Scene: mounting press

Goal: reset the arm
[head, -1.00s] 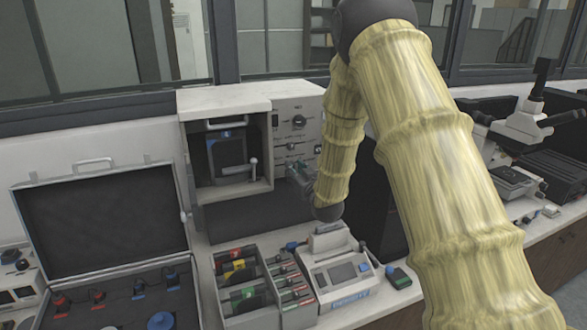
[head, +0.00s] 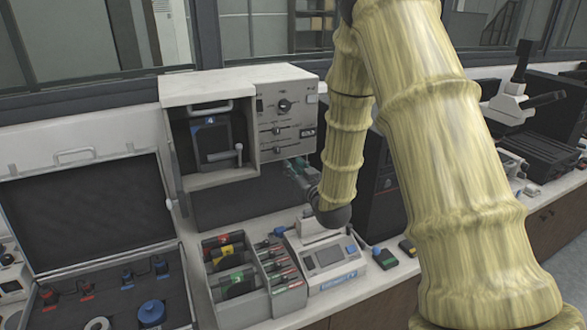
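My arm, in a yellowish ribbed cover, comes down from the upper right in the head view. My gripper (head: 299,172) is small and partly hidden behind the arm's dark end joint. It is in front of the lower right part of the mounting press, below its control panel. I cannot tell whether its fingers are open or shut, or whether it holds anything. The mounting press (head: 215,94) is a white cabinet with an open-fronted chamber, a dark unit with a blue label inside, and knobs on the panel (head: 284,107).
An open black case (head: 85,215) lies at the left. A divided rack (head: 238,292) with coloured items and a white device with a screen (head: 325,262) stand in front of the press. A microscope (head: 512,105) is at the right. Windows line the back.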

